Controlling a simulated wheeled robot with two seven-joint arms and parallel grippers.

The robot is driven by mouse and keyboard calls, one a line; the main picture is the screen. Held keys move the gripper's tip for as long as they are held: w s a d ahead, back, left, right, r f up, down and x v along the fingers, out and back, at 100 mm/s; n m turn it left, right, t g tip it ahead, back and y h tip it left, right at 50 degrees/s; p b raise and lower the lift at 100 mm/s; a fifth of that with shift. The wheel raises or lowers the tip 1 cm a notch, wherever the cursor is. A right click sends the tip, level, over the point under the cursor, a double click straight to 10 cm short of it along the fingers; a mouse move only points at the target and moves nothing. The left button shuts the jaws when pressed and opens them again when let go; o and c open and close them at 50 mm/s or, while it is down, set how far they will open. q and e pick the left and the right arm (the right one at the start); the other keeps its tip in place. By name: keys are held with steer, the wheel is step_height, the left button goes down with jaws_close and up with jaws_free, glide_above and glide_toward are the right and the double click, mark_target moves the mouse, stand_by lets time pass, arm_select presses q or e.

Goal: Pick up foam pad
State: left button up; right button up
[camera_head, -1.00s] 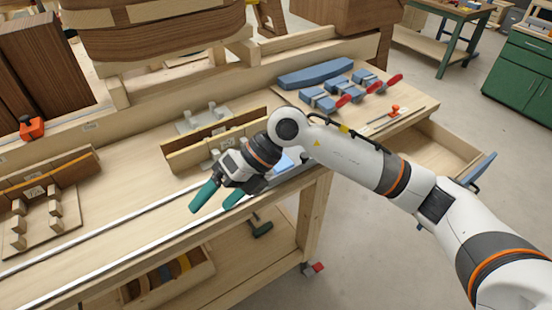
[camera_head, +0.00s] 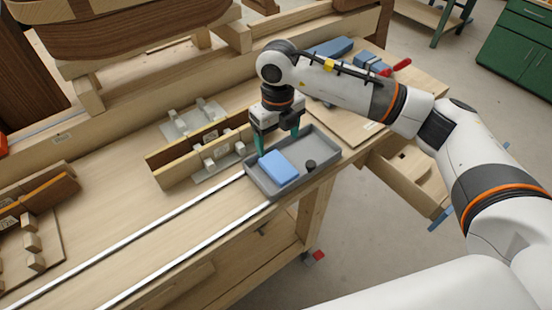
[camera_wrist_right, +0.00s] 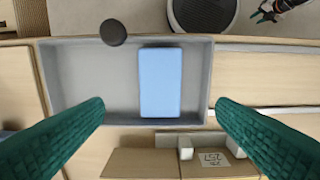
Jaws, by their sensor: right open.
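The foam pad (camera_head: 278,167) is a light blue block lying flat in a shallow grey tray (camera_head: 322,148) on the workbench. In the right wrist view the foam pad (camera_wrist_right: 161,82) lies in the right part of the tray (camera_wrist_right: 62,85). My right gripper (camera_head: 277,150) points down above the tray, near the pad's far side. Its green fingers (camera_wrist_right: 160,108) are spread wide and empty, one to each side in the wrist view, and do not touch the pad.
A wooden fixture with pale blocks (camera_head: 205,150) stands left of the tray. Blue clamps (camera_head: 370,63) lie at the back right. Metal rails (camera_head: 190,225) cross the front bench.

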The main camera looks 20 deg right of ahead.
mark_target(278, 166)
steer(key=f, duration=0.1)
steer(key=f+p, duration=0.1)
steer(key=f, duration=0.1)
steer(key=shift+s+f, duration=0.1)
steer(key=shift+s, duration=0.2)
steer(key=shift+w+f, duration=0.15)
steer(key=shift+f, duration=0.15)
step_height(278, 166, down, 4)
steer(key=p, duration=0.3)
steer(key=shift+f, duration=0.6)
arm_select(q)
steer(key=r, duration=0.1)
steer(key=s+r, duration=0.1)
steer(key=r, duration=0.1)
steer(key=s+r, duration=0.1)
steer(key=r, duration=0.1)
arm_select(e)
steer(key=c, duration=1.1)
